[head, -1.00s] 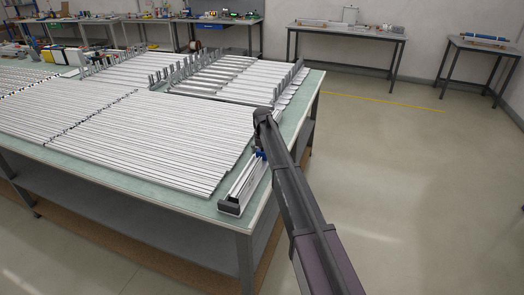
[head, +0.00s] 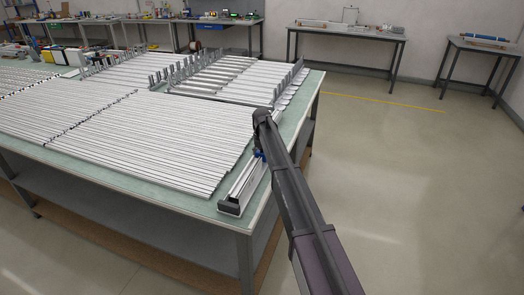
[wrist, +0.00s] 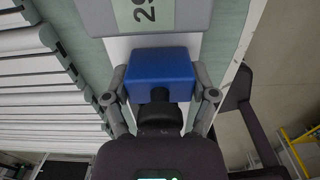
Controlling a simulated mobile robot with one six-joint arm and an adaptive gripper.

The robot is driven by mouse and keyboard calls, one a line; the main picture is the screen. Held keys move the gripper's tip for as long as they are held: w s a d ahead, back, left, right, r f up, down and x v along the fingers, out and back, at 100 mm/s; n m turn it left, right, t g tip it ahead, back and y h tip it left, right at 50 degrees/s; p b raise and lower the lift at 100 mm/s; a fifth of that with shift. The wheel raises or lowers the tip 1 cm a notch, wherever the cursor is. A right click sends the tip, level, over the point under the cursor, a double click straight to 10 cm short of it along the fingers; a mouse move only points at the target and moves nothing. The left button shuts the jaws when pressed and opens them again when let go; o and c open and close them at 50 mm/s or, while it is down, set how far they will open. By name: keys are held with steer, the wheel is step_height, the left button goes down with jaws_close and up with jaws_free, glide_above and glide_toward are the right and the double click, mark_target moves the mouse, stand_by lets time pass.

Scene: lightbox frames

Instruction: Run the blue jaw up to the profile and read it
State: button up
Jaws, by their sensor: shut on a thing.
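The blue jaw (wrist: 160,68) is a block between my gripper's two fingers, which touch its left and right sides. My gripper (wrist: 160,82) is shut on it. Just beyond the jaw is a grey block (wrist: 90,18) with a pale green label (wrist: 143,14) showing sideways digits that look like "29", cut by the frame's top edge. A white strip shows between jaw and block. In the head view the blue jaw (head: 258,154) is a small patch on a long rail (head: 243,186), partly behind my arm. I cannot tell whether a profile touches the jaw.
Many pale profiles (head: 150,140) lie in rows left of the rail on the green-topped table (head: 180,203). Upright metal brackets (head: 180,72) stand among them farther back. The rail lies near the table's right edge. Open floor (head: 400,160) is to the right.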

steer(key=shift+s+a, duration=0.25)
steer(key=shift+s, duration=0.5)
stand_by(1.2)
steer(key=o, duration=1.2)
steer(key=shift+c, duration=0.2)
steer(key=shift+w, duration=0.15)
